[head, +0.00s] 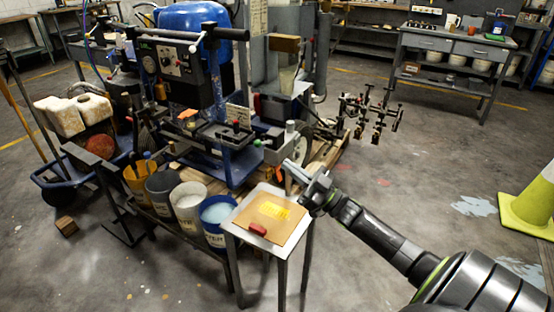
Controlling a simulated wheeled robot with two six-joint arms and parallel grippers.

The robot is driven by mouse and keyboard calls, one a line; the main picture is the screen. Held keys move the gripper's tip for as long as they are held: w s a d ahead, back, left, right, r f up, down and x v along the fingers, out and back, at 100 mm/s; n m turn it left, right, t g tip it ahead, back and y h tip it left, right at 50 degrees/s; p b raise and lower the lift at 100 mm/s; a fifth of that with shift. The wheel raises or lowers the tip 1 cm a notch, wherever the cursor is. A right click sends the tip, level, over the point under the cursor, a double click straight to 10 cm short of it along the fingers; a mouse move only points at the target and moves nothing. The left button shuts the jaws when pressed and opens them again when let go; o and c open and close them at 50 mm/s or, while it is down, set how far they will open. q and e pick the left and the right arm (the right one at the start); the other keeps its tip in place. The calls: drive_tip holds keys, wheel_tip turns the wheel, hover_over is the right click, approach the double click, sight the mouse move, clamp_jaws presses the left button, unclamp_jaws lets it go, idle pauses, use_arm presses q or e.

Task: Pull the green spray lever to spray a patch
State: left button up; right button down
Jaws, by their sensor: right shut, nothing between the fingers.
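The line striper (200,85) is a blue and black machine with a black handlebar, left of the picture's middle. A small green knob (258,143) shows low on its right side and looks like the end of the spray lever; the rest of the lever is hard to make out. My right gripper (297,174) is shut and empty. In the picture it shows below and right of the green knob, apart from it, near the back right edge of the small table. A brown board (285,230) on that table carries a yellow patch (272,210). My left gripper is out of view.
The small table (260,193) also holds a red object (257,230). Several buckets, one of them a blue bucket (216,213), stand left of it. A rack of black clamps (370,115) is behind my right arm. A yellow-green cone (530,205) stands at the right; open floor lies between.

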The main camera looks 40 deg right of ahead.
drive_tip(key=shift+v, duration=0.95)
drive_tip(key=d+f+m+g+h+p, duration=0.1)
drive_tip(key=d+f+m+h, duration=0.15)
drive_tip(key=f+h, duration=0.4)
drive_tip(key=d+f+m+g+h+p, duration=0.1)
drive_tip(key=d+f+m+h, duration=0.15)
drive_tip(key=f, duration=0.65)
drive_tip(key=s+f+m+g+h+p, duration=0.1)
drive_tip(key=s+f+m+g+h, duration=0.15)
drive_tip(key=s+f, duration=0.4)
drive_tip(key=s+f+m+g+h+p, duration=0.1)
drive_tip(key=s+f+g+h, duration=0.15)
drive_tip(key=f, duration=0.75)
drive_tip(key=s+a+f+g+p, duration=0.1)
drive_tip(key=s+a+f+g, duration=0.2)
drive_tip(key=s+f, duration=0.4)
drive_tip(key=s+a+f+g, duration=0.2)
drive_tip(key=s+f+g, duration=0.1)
drive_tip(key=s+f, duration=0.35)
drive_tip(key=s+a+f+g+y, duration=0.1)
drive_tip(key=s+a+f+g, duration=0.2)
drive_tip(key=s+a, duration=0.3)
drive_tip(key=s+a+f+g+p, duration=0.1)
drive_tip(key=s+a+f+g, duration=0.3)
drive_tip(key=s, duration=1)
drive_tip(key=shift+s+a+f+y+p, duration=0.2)
drive_tip(key=shift+a+f+y+p, duration=0.15)
drive_tip(key=shift+a, duration=0.65)
drive_tip(key=shift+r, duration=0.1)
